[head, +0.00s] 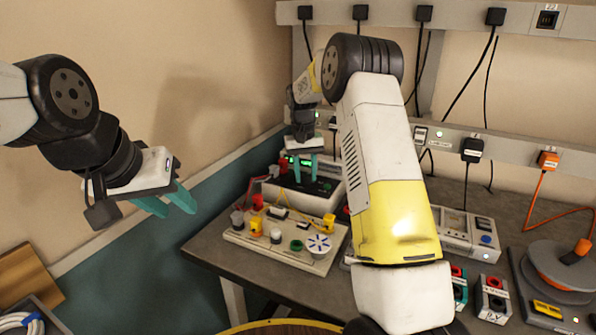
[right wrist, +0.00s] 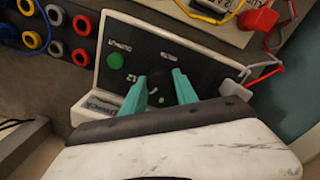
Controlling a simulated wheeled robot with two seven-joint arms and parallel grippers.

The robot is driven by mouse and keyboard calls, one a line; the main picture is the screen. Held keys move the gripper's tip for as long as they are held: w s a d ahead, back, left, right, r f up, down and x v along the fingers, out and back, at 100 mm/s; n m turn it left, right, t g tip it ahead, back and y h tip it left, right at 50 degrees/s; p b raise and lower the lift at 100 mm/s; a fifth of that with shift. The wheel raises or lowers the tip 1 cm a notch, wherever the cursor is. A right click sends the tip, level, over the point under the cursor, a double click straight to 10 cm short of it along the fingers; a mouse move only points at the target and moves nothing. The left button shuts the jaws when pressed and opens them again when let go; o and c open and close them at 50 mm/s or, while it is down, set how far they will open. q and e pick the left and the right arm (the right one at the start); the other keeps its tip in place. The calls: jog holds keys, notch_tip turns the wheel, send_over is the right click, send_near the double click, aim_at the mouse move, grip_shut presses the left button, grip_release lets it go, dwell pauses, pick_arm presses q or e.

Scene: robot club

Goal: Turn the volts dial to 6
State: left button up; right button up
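The power supply (head: 300,193) is a white box with a dark top panel and a lit green display, at the back left of the bench. In the right wrist view its panel (right wrist: 120,40) carries a green button, and a black dial (right wrist: 162,88) shows between my fingers. My right gripper (head: 306,166) reaches down over this panel; its teal fingers (right wrist: 160,82) stand apart on either side of the dial. Whether they touch it is too dark to tell. The dial's pointer is not readable. My left gripper (head: 166,204) is open and empty, left of the bench.
A board with terminals and a small fan (head: 318,245) lies in front of the power supply, with wires running between. A meter (head: 470,232) and a cable reel (head: 560,270) stand to the right. Plugs hang from wall rails behind.

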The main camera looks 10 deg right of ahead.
grip_shut()
jog(key=n, duration=0.4)
jog(key=shift+d+n, duration=0.1)
jog(key=shift+n, duration=2.2)
jog(key=o, duration=0.8)
grip_release()
